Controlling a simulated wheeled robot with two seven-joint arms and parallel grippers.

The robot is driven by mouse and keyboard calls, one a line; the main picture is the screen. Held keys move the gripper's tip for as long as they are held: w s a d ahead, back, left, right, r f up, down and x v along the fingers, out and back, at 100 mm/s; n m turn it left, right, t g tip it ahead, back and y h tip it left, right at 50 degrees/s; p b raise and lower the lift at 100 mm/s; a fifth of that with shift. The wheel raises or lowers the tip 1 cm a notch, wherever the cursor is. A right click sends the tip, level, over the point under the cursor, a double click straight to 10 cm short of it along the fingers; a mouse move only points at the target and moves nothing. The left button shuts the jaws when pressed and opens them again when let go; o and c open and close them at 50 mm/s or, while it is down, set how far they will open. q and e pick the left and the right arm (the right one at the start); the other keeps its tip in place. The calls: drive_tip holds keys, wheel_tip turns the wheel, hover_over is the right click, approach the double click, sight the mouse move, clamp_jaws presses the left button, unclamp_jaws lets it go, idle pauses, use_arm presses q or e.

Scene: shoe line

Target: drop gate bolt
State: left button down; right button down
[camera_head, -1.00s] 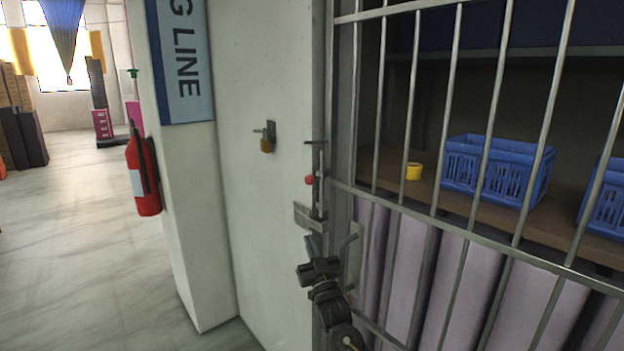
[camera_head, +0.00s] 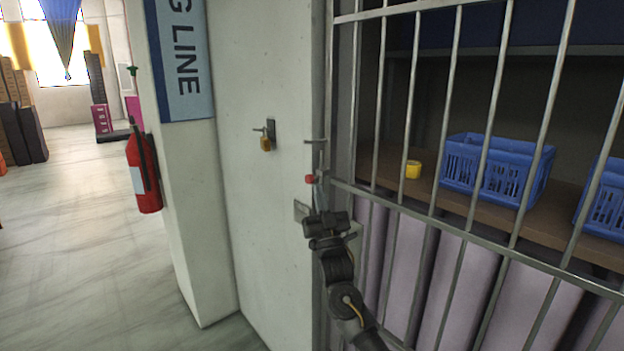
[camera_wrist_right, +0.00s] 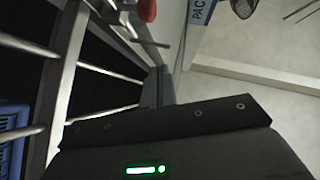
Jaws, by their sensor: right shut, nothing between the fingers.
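The gate bolt (camera_head: 316,158) is an upright metal rod at the gate's left edge, with a short bar across its top. A red knob (camera_head: 309,179) sits on it, and it also shows at the top of the right wrist view (camera_wrist_right: 147,9). The barred gate (camera_head: 443,120) stands upright beside the wall. My right gripper (camera_head: 324,218) is just below the red knob, in front of the bolt's lower part and bracket. It is shut and empty; its fingertips are hard to make out. My left gripper is not in view.
A brass padlock (camera_head: 265,144) hangs on the white wall left of the bolt. Behind the bars, blue baskets (camera_head: 495,168) and a yellow roll (camera_head: 413,169) stand on a shelf (camera_head: 462,200). A red fire extinguisher (camera_head: 143,175) and open floor are at the left.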

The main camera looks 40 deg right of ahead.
sight(313, 181)
drive_tip(key=w+r+p, duration=0.1)
drive_tip(key=w+d+r+p, duration=0.1)
drive_tip(key=w, duration=0.1)
drive_tip(key=w+d+r+p, duration=0.1)
drive_tip(key=w, duration=0.1)
drive_tip(key=shift+w+d, duration=0.15)
drive_tip(key=shift+w+d+f, duration=0.15)
drive_tip(key=shift+w+f, duration=0.15)
drive_tip(key=shift+f, duration=0.45)
wheel_tip(313, 181, down, 5)
drive_tip(key=b, duration=0.4)
drive_tip(key=shift+b, duration=0.3)
